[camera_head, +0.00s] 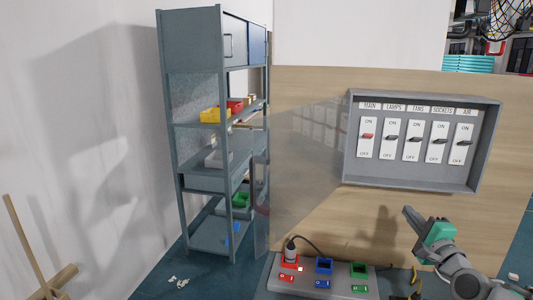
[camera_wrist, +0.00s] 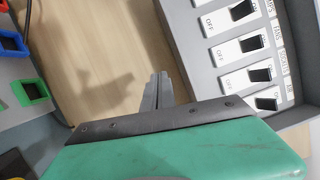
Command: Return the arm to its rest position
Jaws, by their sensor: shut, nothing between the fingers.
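My gripper (camera_head: 408,212) is at the lower right in the head view, in front of the wooden board and below the switch box. It points up and left, and my arm runs from it to the lower right corner. In the wrist view the fingers (camera_wrist: 158,80) are together with nothing between them. The fingertips are over bare wood, apart from the switch box (camera_head: 347,140). The rest of my arm is mostly out of view.
The switch box holds several switches, one with a red lever (camera_head: 368,135). A transparent panel (camera_head: 310,155) stands left of it. Below is a grey base (camera_head: 325,286) with red, blue and green sockets and a black plug (camera_head: 291,247). A metal shelf (camera_head: 222,100) stands left.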

